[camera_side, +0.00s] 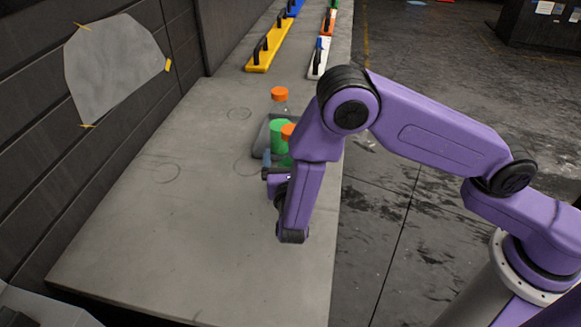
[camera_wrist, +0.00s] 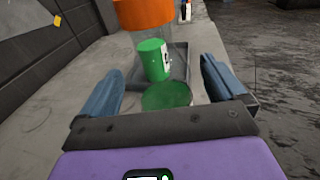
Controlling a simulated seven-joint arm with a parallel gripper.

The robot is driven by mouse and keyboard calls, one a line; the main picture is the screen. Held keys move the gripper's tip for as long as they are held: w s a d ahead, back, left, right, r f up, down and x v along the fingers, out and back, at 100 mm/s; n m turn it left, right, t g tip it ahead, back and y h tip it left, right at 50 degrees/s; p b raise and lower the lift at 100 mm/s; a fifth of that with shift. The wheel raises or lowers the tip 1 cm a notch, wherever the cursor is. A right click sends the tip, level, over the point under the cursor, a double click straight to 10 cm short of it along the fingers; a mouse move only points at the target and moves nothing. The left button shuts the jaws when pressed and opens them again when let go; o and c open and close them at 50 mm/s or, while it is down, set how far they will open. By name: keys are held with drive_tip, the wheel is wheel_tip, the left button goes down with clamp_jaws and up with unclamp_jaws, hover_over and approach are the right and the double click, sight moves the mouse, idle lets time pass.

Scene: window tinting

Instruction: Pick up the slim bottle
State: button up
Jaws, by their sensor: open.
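The far bottle (camera_side: 280,101) has a clear body and stands upright at the tray. In the wrist view a large orange-capped clear bottle (camera_wrist: 141,14) rises out of the top edge, and a green disc (camera_wrist: 167,96) lies between the fingers. My gripper (camera_wrist: 166,78) is open, with blue fingers spread on either side. In the side view it is largely hidden by my arm.
A green cylinder (camera_wrist: 154,60) with a label stands in the grey tray (camera_wrist: 181,63).

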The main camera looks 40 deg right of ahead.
drive_tip(key=x, duration=0.3)
drive_tip(key=shift+s, duration=0.1)
drive_tip(key=shift+c, duration=0.4)
drive_tip(key=c, duration=1.1)
drive_tip(key=shift+r, duration=0.2)
